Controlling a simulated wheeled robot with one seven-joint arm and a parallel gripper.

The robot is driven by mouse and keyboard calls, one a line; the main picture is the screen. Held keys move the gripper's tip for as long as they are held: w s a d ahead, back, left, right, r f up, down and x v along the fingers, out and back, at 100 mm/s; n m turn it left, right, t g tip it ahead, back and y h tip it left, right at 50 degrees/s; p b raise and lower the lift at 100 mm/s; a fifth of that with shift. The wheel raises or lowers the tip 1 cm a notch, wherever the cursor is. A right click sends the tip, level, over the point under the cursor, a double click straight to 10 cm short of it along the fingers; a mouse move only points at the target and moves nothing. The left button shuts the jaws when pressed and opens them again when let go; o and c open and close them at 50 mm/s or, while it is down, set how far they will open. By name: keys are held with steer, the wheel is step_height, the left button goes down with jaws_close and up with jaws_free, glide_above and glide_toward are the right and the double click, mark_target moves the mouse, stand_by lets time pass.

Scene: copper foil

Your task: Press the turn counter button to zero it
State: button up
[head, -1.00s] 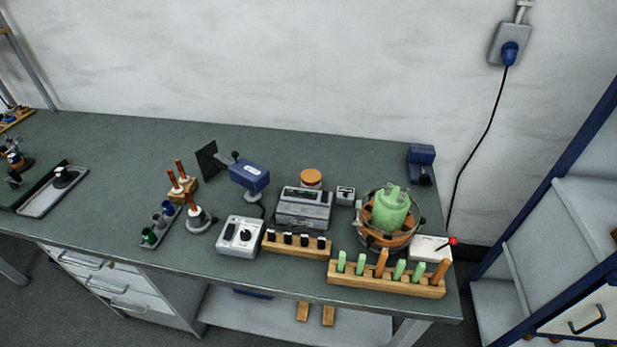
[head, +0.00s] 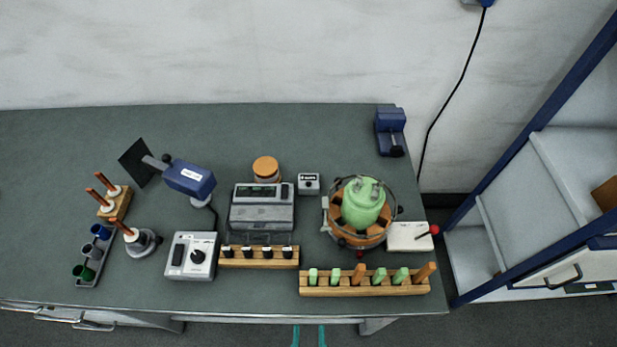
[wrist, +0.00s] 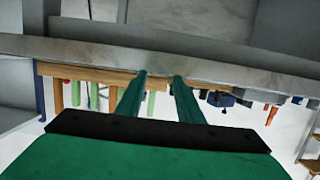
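My gripper (head: 309,335) shows at the bottom edge of the head view as two teal fingers, apart and empty, in front of the bench. In the wrist view the gripper (wrist: 160,75) is also open, its fingers pointing at the bench's front edge. I cannot make out the counter in the wrist view.
Between my gripper and the counter stand a wooden rack of green and orange pegs (head: 335,291) and a rack with black knobs (head: 258,263). The green cylinder in a ringed holder (head: 362,203) is close right of the counter; the grey instrument (head: 262,208) is left.

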steer(key=shift+s+a, duration=0.1)
steer(key=shift+s, duration=0.35)
